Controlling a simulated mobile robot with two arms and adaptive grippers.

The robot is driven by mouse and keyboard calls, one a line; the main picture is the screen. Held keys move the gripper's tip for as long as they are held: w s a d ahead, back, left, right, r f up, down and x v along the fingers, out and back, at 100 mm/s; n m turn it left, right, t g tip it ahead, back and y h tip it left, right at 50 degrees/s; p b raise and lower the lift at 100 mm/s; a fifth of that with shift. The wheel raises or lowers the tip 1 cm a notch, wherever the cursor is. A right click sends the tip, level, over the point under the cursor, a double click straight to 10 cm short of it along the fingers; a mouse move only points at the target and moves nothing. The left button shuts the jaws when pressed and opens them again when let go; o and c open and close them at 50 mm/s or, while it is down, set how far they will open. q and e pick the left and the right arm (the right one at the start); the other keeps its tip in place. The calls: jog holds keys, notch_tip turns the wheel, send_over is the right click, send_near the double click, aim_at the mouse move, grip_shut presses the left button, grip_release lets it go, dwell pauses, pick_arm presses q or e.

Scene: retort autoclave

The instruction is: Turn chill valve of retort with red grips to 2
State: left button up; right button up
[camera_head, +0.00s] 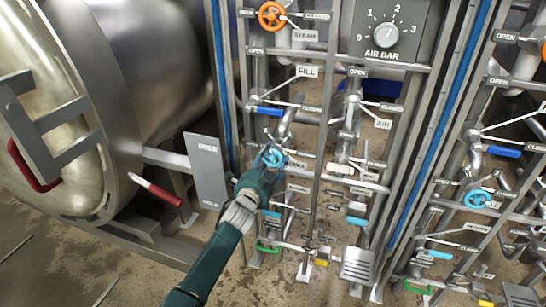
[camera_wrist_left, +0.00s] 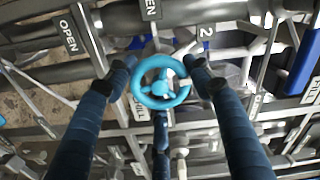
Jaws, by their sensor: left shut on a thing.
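The retort (camera_head: 95,90) with a red grip (camera_head: 30,168) on its door stands at the left in the head view. The chill valve's light blue handwheel (camera_head: 274,156) is on the pipe rack to its right, and it fills the middle of the left wrist view (camera_wrist_left: 162,97). A partly hidden label beside it ends in "HILL", and a plate marked 2 (camera_wrist_left: 206,32) stands above right of the wheel. My right gripper is not in view.
An orange handwheel (camera_head: 271,15) and blue levers (camera_head: 267,110) sit higher on the rack. The AIR BAR dial (camera_head: 385,36) is at upper right. Another light blue handwheel (camera_head: 477,199) is on the right rack. A red-handled lever (camera_head: 155,190) juts out near the retort.

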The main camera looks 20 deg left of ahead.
pick_arm(q)
jog(key=n, duration=0.1)
jog(key=n+p, duration=0.1)
jog(key=n, duration=0.1)
jog(key=shift+a, duration=0.35)
jog(key=shift+f+n, duration=0.15)
jog(key=shift+n, duration=0.55)
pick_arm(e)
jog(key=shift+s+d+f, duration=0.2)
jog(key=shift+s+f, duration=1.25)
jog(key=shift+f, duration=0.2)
pick_arm(q)
jog(key=shift+f, duration=0.15)
jog(key=o, duration=1.2)
jog(key=shift+a, duration=0.15)
jog(key=shift+d, duration=0.2)
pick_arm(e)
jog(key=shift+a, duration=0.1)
pick_arm(q)
jog(key=shift+s, duration=0.2)
jog(key=s, duration=1.1)
jog(key=shift+s+a, duration=0.25)
jog(key=shift+s, duration=0.15)
